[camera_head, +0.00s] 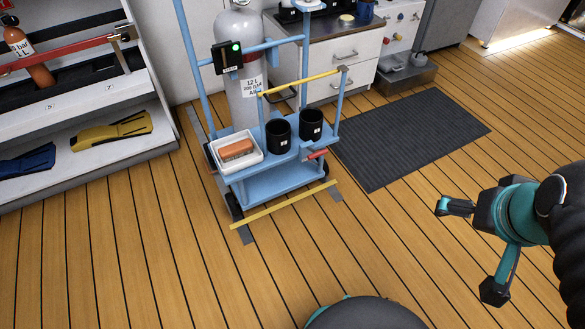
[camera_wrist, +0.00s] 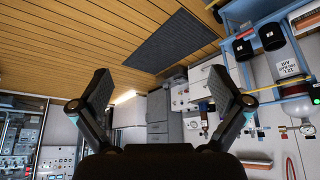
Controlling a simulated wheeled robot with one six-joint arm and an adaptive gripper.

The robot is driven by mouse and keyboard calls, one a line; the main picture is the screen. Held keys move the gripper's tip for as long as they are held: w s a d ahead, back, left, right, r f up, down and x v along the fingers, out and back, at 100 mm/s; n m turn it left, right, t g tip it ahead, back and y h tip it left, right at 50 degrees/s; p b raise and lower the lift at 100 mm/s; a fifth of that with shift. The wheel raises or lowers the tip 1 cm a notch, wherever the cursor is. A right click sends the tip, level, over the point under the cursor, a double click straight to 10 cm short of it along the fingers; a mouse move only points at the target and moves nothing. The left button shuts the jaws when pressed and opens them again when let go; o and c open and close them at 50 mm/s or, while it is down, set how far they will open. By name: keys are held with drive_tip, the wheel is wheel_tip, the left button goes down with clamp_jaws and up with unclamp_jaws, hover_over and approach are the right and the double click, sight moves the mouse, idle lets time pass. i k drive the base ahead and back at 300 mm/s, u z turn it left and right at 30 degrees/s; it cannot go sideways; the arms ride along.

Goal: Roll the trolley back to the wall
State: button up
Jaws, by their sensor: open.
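The blue trolley (camera_head: 272,181) stands upright on the wooden floor in the head view, in front of the white wall (camera_head: 199,45). It carries a grey gas cylinder (camera_head: 241,85), two black cups and a white tray with an orange block. A yellow bar (camera_head: 302,83) runs across its upper side, and a red handle (camera_head: 317,154) shows at its shelf edge. My gripper (camera_head: 468,250) is at the right, open and empty, well apart from the trolley. In the wrist view my gripper (camera_wrist: 160,90) has its fingers spread, and the trolley (camera_wrist: 268,10) shows at upper right.
A yellow strip (camera_head: 284,206) and grey strips lie at the trolley's foot. A dark mat (camera_head: 410,137) lies to its right. A shelf rack (camera_head: 85,170) with fins stands at the left, and a drawer cabinet (camera_head: 345,55) behind.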

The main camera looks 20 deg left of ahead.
sight(283, 141)
drive_tip(key=u, duration=0.55)
drive_tip(key=k, duration=1.3)
drive_tip(key=u, duration=1.1)
drive_tip(key=i, duration=1.2)
drive_tip(key=z, duration=0.75)
drive_tip(key=i, duration=0.45)
drive_tip(key=z, duration=0.4)
